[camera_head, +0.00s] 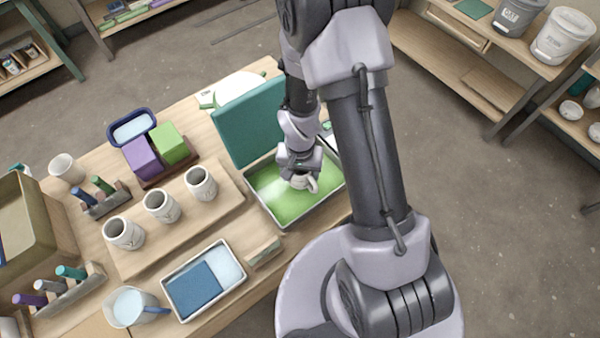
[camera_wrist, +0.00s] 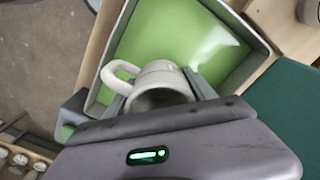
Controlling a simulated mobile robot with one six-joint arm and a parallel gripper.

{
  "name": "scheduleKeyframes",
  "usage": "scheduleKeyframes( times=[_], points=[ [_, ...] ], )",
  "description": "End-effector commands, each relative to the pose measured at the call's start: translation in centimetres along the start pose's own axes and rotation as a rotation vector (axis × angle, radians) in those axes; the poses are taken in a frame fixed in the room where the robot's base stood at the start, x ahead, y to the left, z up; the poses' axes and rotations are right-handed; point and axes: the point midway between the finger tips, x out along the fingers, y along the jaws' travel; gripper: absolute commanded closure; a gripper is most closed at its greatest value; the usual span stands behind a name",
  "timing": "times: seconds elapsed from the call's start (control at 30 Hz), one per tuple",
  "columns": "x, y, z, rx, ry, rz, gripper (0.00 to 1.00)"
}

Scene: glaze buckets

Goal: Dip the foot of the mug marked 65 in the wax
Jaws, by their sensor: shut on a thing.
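My gripper (camera_wrist: 160,95) is shut on a grey-white mug (camera_wrist: 158,77), whose handle sticks out to the left in the wrist view. The mug also shows in the head view (camera_head: 304,183), over the green wax tray. No number can be read on the held mug. The wax tray (camera_head: 277,222) is a shallow metal pan of bright green wax with a teal lid (camera_head: 248,122) standing open behind it. The mug's foot is hidden, so I cannot tell whether it touches the wax.
Three similar mugs (camera_head: 123,233) stand on a wooden board (camera_head: 225,205) left of the tray. A blue sponge tray (camera_head: 238,281) and a pitcher (camera_head: 128,306) sit at the front. Purple and green blocks (camera_head: 170,142) stand behind the board.

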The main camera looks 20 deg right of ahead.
Motion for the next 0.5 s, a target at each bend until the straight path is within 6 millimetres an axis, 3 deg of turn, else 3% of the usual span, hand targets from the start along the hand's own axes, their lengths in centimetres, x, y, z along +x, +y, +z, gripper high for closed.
scheduleKeyframes(
  times=[0.03, 0.5],
  points=[
    [0.66, -0.01, -0.02, 0.0, 0.001, 0.0, 0.93],
    [0.79, -0.01, -0.02, 0.0, 0.0, 0.0, 0.93]
  ],
)
